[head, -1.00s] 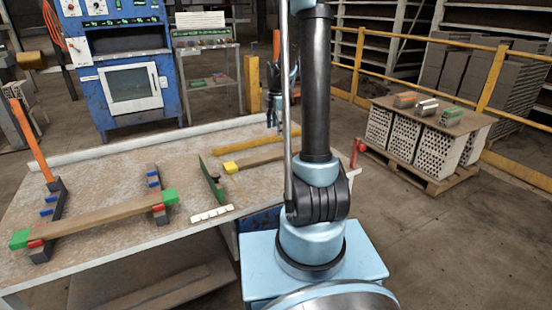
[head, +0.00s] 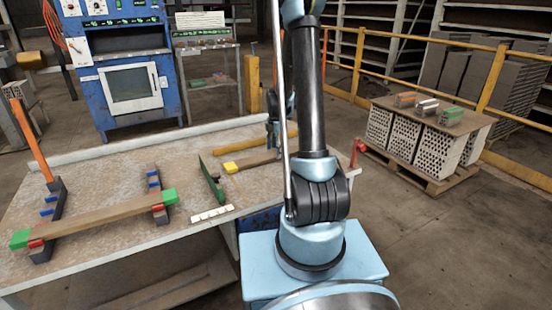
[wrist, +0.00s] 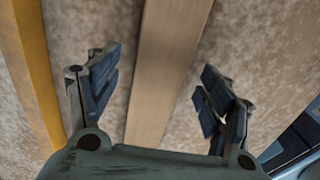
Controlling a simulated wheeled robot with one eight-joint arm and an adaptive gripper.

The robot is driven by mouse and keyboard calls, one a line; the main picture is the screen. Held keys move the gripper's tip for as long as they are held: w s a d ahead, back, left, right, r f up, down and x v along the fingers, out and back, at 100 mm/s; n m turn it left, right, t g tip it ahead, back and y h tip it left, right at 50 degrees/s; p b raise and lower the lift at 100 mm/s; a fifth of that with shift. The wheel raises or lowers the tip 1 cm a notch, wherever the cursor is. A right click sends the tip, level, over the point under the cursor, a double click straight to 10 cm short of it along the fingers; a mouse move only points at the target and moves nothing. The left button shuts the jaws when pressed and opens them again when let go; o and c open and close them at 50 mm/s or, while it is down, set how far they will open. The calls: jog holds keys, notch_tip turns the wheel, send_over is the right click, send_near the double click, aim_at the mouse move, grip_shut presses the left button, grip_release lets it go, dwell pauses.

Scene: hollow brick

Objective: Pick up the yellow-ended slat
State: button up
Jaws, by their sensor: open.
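The yellow-ended slat lies on the workbench, its yellow end (head: 230,168) at the left and its brown body (head: 257,160) running right toward my arm. Its right part is hidden behind my arm in the head view. My gripper (head: 272,141) is over the slat there, small and partly hidden. In the wrist view my gripper (wrist: 160,92) is open, with one finger on each side of the slat's bare wooden body (wrist: 164,62). The slat runs between the fingers, with a gap on each side. The yellow end is out of the wrist view.
A yellow bar (wrist: 35,75) runs beside the slat. A green upright board (head: 210,182) and a white strip (head: 212,213) are near its yellow end. A green-ended slat (head: 100,218) rests on brackets at left. A red clamp (head: 357,150) is at the bench's right edge.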

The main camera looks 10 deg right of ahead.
jog(key=shift+f, duration=0.7)
jog(key=c, duration=1.4)
